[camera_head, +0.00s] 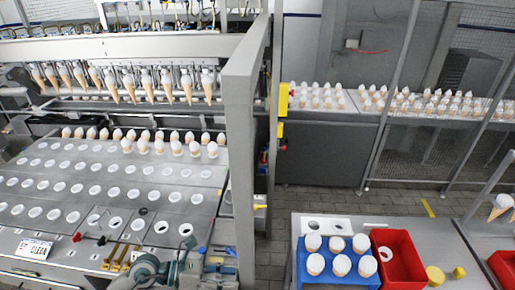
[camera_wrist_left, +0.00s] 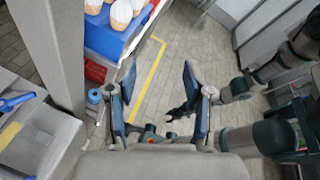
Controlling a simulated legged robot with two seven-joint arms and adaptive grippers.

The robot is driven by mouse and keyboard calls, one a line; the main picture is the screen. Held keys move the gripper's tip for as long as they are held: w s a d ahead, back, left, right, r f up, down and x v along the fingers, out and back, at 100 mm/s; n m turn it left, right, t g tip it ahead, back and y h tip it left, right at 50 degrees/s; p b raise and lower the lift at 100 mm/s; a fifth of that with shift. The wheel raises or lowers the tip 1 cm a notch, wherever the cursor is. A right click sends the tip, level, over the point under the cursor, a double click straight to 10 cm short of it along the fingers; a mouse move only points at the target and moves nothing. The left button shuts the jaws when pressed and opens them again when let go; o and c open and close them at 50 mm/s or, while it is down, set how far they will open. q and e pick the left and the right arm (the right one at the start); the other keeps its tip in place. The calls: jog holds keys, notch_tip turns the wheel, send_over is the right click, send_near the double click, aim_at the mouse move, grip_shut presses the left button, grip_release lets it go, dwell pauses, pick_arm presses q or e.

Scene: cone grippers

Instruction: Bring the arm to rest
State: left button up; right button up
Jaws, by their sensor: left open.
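My left gripper (camera_wrist_left: 160,85) is open and empty in the left wrist view, its two fingers spread over the grey tiled floor. In the head view, part of my left arm (camera_head: 148,268) shows at the bottom left, by the front edge of the machine; its fingers are hard to make out there. In the left wrist view my other arm (camera_wrist_left: 236,90) comes in from the right, with a small dark gripper end (camera_wrist_left: 183,110). Whether that one is open or shut is too small to tell.
The machine table (camera_head: 110,215) with rows of round holes fills the left, behind a grey post (camera_head: 240,150). At right a table bears a blue crate (camera_head: 312,278) of white-topped cones and a red bin (camera_head: 400,262). Tiled floor (camera_head: 295,200) lies between.

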pick_arm(q)
notch_tip(320, 180, up, 6)
jog(key=w+d+n+t+h, duration=0.2)
jog(key=n+t+h, duration=0.3)
jog(key=n, duration=0.2)
jog(key=w+a+n+t+y, duration=0.2)
jog(key=a+n+t+y, duration=0.1)
jog(key=n+t, duration=0.4)
jog(key=w+a+n+t+y, duration=0.35)
jog(key=n+t, duration=0.25)
jog(key=n, duration=0.4)
jog(key=s+a+f+n+g+y, duration=0.1)
jog(key=a+f+n+g+y, duration=0.1)
jog(key=a+f+n+y, duration=0.45)
jog(key=s+a+f+n+g+y, duration=0.1)
jog(key=a+f+n+g+y, duration=0.15)
jog(key=f+n+y, duration=0.65)
jog(key=s+f+n+g+h, duration=0.2)
jog(key=s+f+n+g, duration=0.75)
jog(key=s+f, duration=1.2)
notch_tip(320, 180, down, 27)
jog(key=s+m+g, duration=0.3)
jog(key=s+a+f+g, duration=0.1)
jog(key=s+a+f, duration=0.2)
jog(key=s+f, duration=1)
jog(key=s, duration=0.3)
jog(key=shift+f, duration=0.3)
